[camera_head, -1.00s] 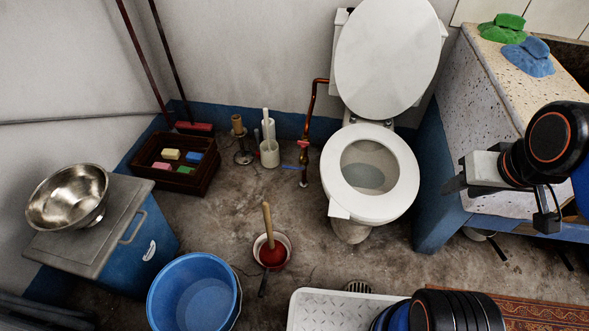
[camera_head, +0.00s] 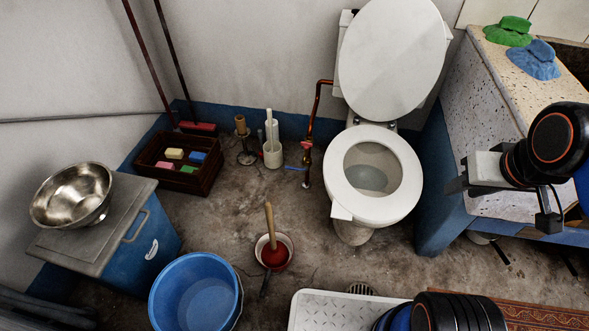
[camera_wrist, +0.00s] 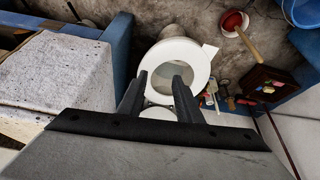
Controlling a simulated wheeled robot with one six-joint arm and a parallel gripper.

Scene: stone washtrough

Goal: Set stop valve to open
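The copper pipe (camera_head: 313,112) comes out of the wall left of the toilet and drops to the floor. A small red part (camera_head: 307,144) sits on it, and a thin blue lever (camera_head: 294,169) sticks out leftward lower down, lying roughly crosswise to the upright pipe. I cannot tell which one is the stop valve's handle. My gripper (camera_head: 456,184) is at the right, beside the stone trough and well away from the pipe. In the wrist view my gripper (camera_wrist: 156,92) has its two fingers apart with nothing between them. The valve is too small to make out there.
The toilet (camera_head: 373,180), lid up, stands right of the pipe. A brush holder (camera_head: 272,154) stands close left. A plunger (camera_head: 271,240), blue bucket (camera_head: 163,296) and dark crate (camera_head: 164,180) are further left. The stone trough (camera_head: 490,110) is at right. Floor before the pipe is clear.

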